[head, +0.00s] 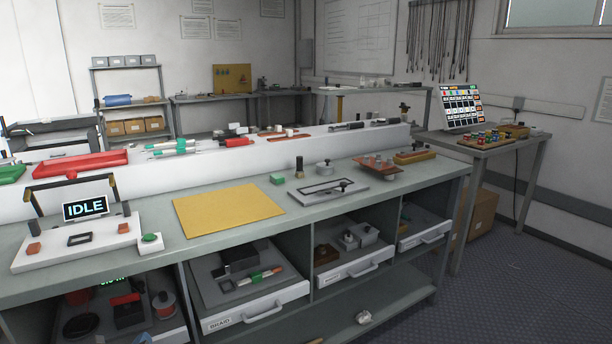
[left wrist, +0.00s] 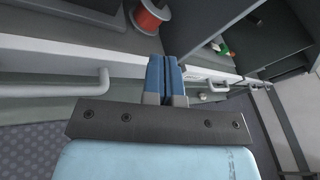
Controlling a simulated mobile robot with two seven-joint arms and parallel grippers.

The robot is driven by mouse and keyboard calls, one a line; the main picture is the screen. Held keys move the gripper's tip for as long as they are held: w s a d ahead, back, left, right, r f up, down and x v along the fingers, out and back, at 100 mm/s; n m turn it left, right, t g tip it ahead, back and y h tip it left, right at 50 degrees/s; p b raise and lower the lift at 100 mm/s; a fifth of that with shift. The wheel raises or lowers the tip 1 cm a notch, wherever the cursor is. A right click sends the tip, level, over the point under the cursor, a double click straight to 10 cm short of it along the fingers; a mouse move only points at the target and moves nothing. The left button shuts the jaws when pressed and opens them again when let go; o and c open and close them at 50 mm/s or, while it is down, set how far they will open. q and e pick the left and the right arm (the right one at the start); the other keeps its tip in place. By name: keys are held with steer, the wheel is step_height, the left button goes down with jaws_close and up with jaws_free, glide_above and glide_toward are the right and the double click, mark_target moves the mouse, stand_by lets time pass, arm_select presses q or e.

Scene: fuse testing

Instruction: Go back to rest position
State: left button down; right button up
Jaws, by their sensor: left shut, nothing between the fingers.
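In the left wrist view my left gripper (left wrist: 165,66) has its two blue fingers pressed together with nothing between them. It is in front of the workbench's open lower drawers, near a drawer handle (left wrist: 92,85). My right gripper shows in neither view.
The workbench (head: 235,240) spans the head view, with a yellow mat (head: 228,208), a test fixture with an IDLE screen (head: 85,208) and a grey plate fixture (head: 328,190) on top. Open drawers, one labelled BRAID (head: 255,309), stick out below. Floor (head: 530,290) is clear at right.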

arm_select(q)
steer(key=s+d+r+n+g+h+p, duration=0.1)
steer(key=s+d+r+n+h+p, duration=0.1)
steer(key=s+d+r+n+p, duration=0.5)
steer(key=s+d+r+n+g+h+p, duration=0.2)
steer(key=s+d+r+n+p, duration=0.5)
steer(key=s+p, duration=0.6)
steer(key=s+d+r+n+g+h+p, duration=0.1)
steer(key=s+d+r+n+g+p, duration=0.1)
steer(key=s+d+r+n+p, duration=0.6)
steer(key=s+r+n+p, duration=0.2)
steer(key=s+n, duration=0.2)
steer(key=s, duration=0.2)
steer(key=shift+s+h, duration=0.4)
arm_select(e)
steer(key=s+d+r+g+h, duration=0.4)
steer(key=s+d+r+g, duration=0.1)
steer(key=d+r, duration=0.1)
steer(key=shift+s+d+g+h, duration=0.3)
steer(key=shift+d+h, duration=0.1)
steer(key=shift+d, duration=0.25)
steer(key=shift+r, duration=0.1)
